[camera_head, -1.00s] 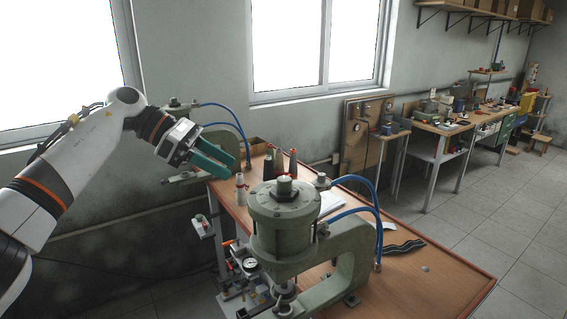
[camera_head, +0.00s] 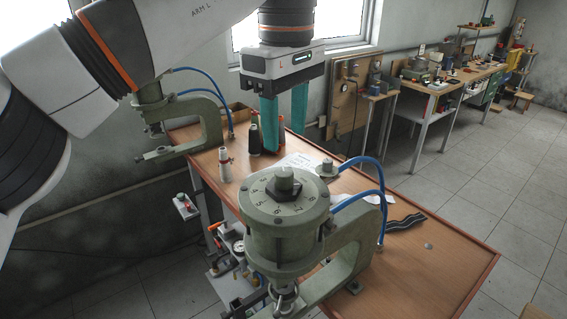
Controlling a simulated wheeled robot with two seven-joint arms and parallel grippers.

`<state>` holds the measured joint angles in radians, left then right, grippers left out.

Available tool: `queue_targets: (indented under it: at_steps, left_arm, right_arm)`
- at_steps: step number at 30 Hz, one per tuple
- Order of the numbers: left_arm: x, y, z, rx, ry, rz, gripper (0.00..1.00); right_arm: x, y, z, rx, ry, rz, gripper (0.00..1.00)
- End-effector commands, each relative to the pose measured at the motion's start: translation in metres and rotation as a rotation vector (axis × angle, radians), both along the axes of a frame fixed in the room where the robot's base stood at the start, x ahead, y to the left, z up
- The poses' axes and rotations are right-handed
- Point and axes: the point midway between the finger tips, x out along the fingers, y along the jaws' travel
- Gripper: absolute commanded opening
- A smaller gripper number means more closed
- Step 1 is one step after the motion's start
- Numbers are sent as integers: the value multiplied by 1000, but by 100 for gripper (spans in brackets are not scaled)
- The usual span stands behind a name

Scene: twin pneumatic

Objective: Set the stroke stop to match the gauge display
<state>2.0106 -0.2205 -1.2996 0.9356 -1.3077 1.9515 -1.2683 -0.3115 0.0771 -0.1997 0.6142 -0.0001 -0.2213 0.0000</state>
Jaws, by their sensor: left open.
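The near green press has a round cylinder head (camera_head: 285,220) with a numbered dial face and a hex knob (camera_head: 285,182) on top. I take this dial to be the stroke stop. A small round gauge (camera_head: 238,247) shows low at its left, too small to read. My left gripper (camera_head: 285,141) points down with its two teal fingers apart and empty. In the picture it is above the dial, over the table behind it, and touches nothing I can see. My right gripper is not in view.
A second green press (camera_head: 205,108) stands at the back left of the wooden table (camera_head: 440,262).

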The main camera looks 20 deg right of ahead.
Motion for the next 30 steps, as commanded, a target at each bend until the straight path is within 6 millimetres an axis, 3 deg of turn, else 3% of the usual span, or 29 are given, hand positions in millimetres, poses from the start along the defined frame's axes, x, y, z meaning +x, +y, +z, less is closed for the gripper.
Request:
queue_targets:
  at_steps: [5,10,14,23,30]
  left_arm:
    - [1,1,-35,0,5,1,48]
    - [1,1,-59,-1,3,2,48]
    - [1,0,-69,-3,2,1,48]
    - [1,0,-73,-3,2,2,48]
    - [1,0,-72,-3,1,2,12]
  right_arm:
    - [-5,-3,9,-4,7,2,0]
    - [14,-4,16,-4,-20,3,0]
    - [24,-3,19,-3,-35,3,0]
    - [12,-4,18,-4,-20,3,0]
    - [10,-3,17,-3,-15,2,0]
